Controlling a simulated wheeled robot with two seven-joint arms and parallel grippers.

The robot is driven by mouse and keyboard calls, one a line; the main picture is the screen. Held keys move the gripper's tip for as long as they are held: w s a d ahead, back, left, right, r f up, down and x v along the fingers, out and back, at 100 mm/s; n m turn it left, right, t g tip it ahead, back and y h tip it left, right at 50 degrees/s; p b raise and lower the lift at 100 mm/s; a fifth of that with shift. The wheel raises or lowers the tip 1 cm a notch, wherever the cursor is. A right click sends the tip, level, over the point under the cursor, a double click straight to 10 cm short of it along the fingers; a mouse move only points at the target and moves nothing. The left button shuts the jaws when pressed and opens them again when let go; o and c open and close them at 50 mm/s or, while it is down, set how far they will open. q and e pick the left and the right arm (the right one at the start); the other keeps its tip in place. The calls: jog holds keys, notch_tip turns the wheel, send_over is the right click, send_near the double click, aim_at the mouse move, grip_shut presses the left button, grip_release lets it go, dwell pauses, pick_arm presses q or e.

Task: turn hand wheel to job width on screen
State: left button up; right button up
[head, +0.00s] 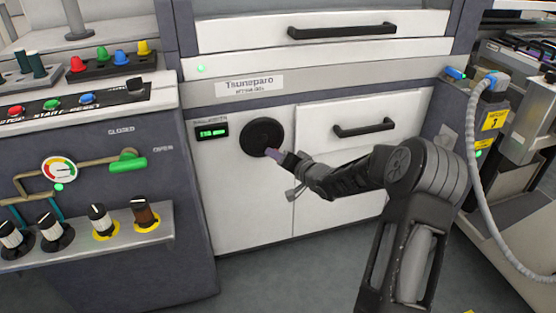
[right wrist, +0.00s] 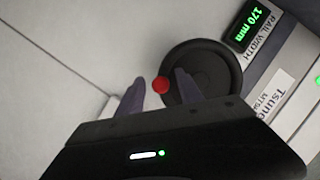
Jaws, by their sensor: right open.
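My right gripper (head: 273,153) is at the wheel's lower right edge in the head view. Its two purple-grey fingers are open, one on each side of the red knob; whether they touch it I cannot tell. The rail width display (right wrist: 259,22) reads 170 mm in green; it also shows in the head view (head: 212,131). My left gripper is out of view.
White drawers with black handles (head: 363,128) are right of and above the wheel. A control panel (head: 75,105) with buttons, knobs and a gauge stands at the left. A grey hose (head: 478,170) hangs at the right. Grey floor is clear below.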

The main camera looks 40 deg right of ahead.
jog(key=shift+w, duration=0.2)
jog(key=shift+c, duration=0.2)
grip_shut()
dwell(1.1)
